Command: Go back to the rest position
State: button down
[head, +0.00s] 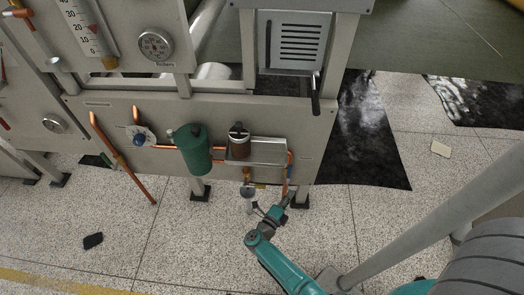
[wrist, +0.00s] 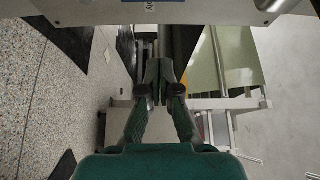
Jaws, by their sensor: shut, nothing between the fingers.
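My gripper (head: 284,203) is at the end of my teal arm in the head view, low in front of the grey machine panel (head: 110,108) and close to its lower edge. It is small there and its fingers are hard to make out. In the wrist view my gripper (wrist: 159,72) points away from the camera, with its two dark fingers together and nothing visible between them. A pale machine part with lettering crosses the top of that view. I cannot tell whether the fingers touch anything.
The panel carries a green cylinder (head: 193,149), a brown pot (head: 239,142), orange pipes (head: 125,172) and a blue-centred valve (head: 139,139). A lever (head: 315,95) hangs above. Black sheeting (head: 365,135) lies at right. A dark object (head: 93,240) lies on otherwise mostly clear floor.

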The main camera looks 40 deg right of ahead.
jog(key=s+a+r+n+t+y, duration=0.5)
jog(key=s+a+r+n+y, duration=0.4)
jog(key=s+a+r+n, duration=0.4)
jog(key=s+a+r+n+t+y, duration=0.6)
jog(key=s+a+r+n+y, duration=0.3)
jog(key=n, duration=1.1)
jog(key=s+a+r, duration=0.4)
jog(key=r, duration=0.3)
jog(key=shift+r+t, duration=0.2)
jog(key=shift+t, duration=0.1)
